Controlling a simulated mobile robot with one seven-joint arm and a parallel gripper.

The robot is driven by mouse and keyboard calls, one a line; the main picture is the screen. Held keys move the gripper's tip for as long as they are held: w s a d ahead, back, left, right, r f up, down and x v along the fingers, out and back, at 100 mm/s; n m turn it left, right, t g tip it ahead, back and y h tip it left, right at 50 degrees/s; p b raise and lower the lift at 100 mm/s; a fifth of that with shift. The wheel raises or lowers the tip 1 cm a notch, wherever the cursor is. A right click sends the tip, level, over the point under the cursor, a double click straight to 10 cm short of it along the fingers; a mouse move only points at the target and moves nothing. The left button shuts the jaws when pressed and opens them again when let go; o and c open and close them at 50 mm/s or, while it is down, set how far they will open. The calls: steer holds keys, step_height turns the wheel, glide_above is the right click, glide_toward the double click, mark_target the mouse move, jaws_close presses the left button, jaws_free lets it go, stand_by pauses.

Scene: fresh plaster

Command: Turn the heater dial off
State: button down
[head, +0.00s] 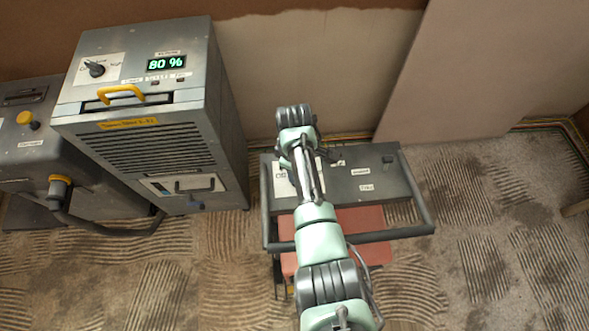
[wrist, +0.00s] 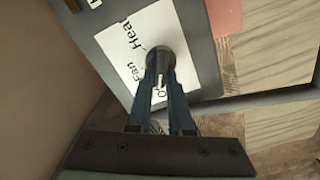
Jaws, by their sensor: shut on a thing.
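The heater (head: 345,187) is a low unit with a grey top panel, a dark tube frame and a red body, at the middle right of the head view. Its dark round dial (wrist: 158,56) sits on a white label (wrist: 130,45) in the wrist view. The words "Fan" and "Hea" can be read, and another word is partly covered by the fingers. My gripper (wrist: 160,82) is shut on the dial, with one finger on each side. The fingers hide much of the dial, so I cannot tell its setting. In the head view my arm hides the dial and fingertips.
A tall grey machine (head: 228,115) with its own dial (head: 96,69), an "80 %" display (head: 166,63) and a yellow handle (head: 121,93) stands left of the heater. Another grey machine (head: 40,155) with a hose is farther left. The wall is behind; floor at right is mostly clear.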

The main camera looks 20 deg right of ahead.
steer(key=shift+r, duration=0.1)
steer(key=c, duration=0.8)
jaws_free()
step_height(320, 180, up, 13)
steer(key=shift+f+p, duration=0.1)
steer(key=shift+p, duration=0.45)
